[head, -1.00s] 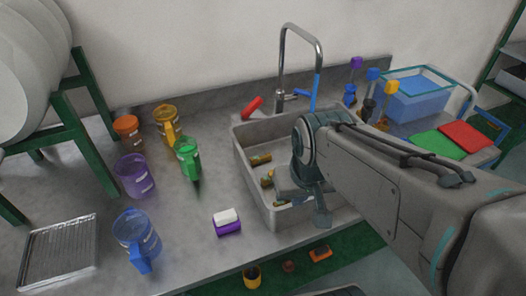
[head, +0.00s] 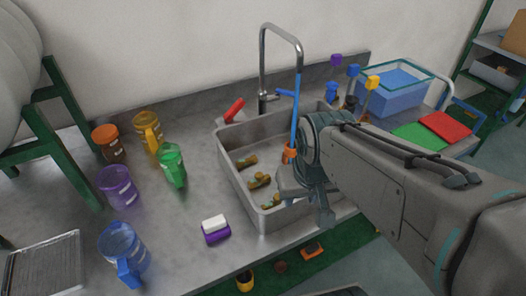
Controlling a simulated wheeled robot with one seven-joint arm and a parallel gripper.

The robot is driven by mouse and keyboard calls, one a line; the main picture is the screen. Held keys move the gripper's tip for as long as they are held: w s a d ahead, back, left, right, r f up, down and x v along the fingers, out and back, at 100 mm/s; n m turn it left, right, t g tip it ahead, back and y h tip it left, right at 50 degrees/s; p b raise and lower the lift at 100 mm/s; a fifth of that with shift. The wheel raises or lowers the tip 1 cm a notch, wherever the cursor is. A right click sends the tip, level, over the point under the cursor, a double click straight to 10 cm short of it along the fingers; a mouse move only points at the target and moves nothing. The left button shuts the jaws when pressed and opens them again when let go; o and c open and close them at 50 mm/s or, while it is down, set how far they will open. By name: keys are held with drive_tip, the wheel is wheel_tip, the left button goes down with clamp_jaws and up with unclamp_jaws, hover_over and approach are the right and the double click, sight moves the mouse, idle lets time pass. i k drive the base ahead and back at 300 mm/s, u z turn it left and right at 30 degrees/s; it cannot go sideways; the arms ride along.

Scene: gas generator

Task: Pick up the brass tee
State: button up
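Several small brass-coloured fittings with green patches lie in the grey sink (head: 228,165). One fitting (head: 247,161) lies toward the back, another (head: 260,180) in the middle, and more (head: 270,202) near the front. They are too small to tell which is the brass tee. My gripper (head: 307,203) is over the right part of the sink, to the right of the visible fittings. It is seen from behind and its fingertips are mostly hidden, so its opening is unclear. My arm hides the sink's right side.
A tall tap (head: 264,65) stands behind the sink. A blue rod (head: 296,110) with an orange end (head: 289,156) reaches into the sink beside my gripper. A purple-and-white sponge (head: 215,229) and several coloured jugs (head: 172,165) stand left. A blue water tank (head: 392,95) stands back right.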

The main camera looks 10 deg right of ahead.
sight(260, 179)
drive_tip(key=z, duration=0.65)
drive_tip(key=k, duration=0.55)
drive_tip(key=u, duration=1.35)
drive_tip(key=i, duration=0.5)
drive_tip(key=z, duration=0.05)
